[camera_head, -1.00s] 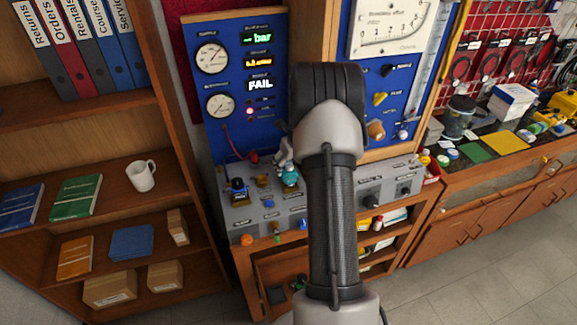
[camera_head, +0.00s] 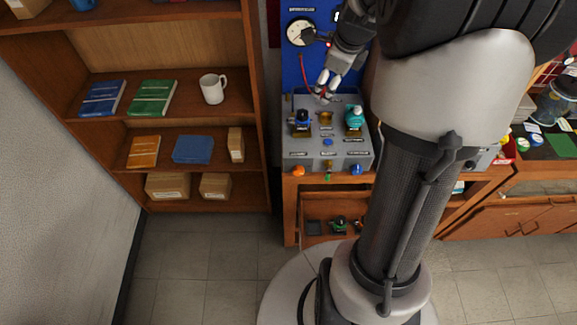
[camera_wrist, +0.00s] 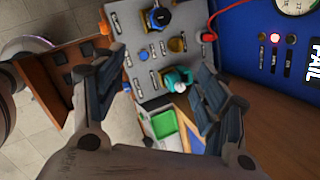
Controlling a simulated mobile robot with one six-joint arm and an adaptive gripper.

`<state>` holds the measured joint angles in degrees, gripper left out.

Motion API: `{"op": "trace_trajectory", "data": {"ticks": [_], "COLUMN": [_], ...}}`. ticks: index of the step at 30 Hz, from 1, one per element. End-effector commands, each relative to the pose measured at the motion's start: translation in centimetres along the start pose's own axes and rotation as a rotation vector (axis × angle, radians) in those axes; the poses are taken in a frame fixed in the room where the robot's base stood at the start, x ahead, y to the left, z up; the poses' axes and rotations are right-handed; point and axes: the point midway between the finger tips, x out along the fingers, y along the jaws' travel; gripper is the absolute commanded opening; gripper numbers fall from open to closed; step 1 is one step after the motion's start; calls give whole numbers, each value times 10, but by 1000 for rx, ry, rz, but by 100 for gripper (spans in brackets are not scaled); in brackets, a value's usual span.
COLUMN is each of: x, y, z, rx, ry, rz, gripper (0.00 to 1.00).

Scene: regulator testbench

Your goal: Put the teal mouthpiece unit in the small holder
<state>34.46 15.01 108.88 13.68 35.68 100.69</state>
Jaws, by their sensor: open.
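The teal mouthpiece unit (camera_head: 353,119) stands on the right of the grey bench top, and also shows between my fingers in the wrist view (camera_wrist: 176,78). A blue unit (camera_head: 302,121) stands at the left of the same top. A brass-coloured fitting (camera_head: 325,118) sits between them with nothing visible on it; I cannot tell whether it is the small holder. My gripper (camera_head: 325,90) is open and empty, above the back of the bench and up-left of the teal unit. In the wrist view its fingers (camera_wrist: 158,92) are wide apart, with no contact visible.
Orange, green and blue knobs (camera_head: 298,170) line the bench front. A blue gauge panel (camera_head: 297,70) rises behind. An open drawer (camera_head: 318,238) below holds small dark and green parts. Shelves with a white mug (camera_head: 212,88) stand at the left. A red cable hangs near the gripper.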

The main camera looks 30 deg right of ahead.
Motion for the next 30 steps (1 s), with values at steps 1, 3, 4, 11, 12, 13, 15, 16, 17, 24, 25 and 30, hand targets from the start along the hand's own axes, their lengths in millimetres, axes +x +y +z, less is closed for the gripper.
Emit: {"op": "trace_trajectory", "data": {"ticks": [1,3,4,11,12,13,15,16,17,24,25,30], "x": [-28,-58,-71,-143,-151,-156,-163,-165,-167,-170,-170,-170], "y": [29,67,84,210,229,241,266,275,282,307,308,307], "z": [22,40,45,45,39,34,22,17,12,-7,-7,-7], "rx": [-212,-509,-636,-1592,-1742,-1851,-2072,-2154,-2227,-2506,-2511,-2510], "ry": [-15,-29,-35,-79,-85,-88,-95,-96,-97,-99,-99,-99], "rz": [2,8,9,-9,-16,-22,-36,-39,-46,-65,-65,-64], "gripper": [66,66,66,66,66,66,66,66,66,66,66,66]}}
